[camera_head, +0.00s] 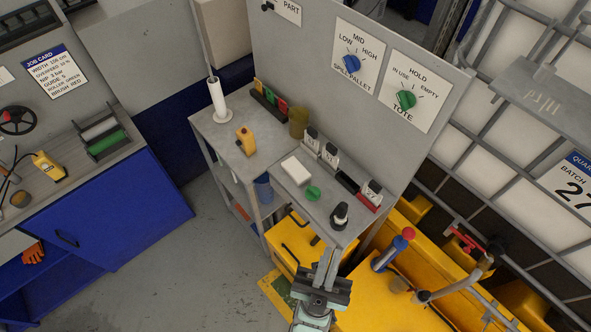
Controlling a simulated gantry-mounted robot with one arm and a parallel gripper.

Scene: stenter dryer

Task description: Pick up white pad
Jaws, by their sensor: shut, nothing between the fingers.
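The white pad (297,170) is a small pale block lying on the grey bench top, left of centre on its right-hand part. My gripper (329,255) is at the bottom centre of the picture, in front of the bench's near edge. Its two grey fingers are together and hold nothing. It is apart from the pad, which lies up and to the left of it in the picture. The pad's top is in clear view.
Near the pad are a green knob (313,193), a black knob-like object (340,213) and several small labelled items along the back panel.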

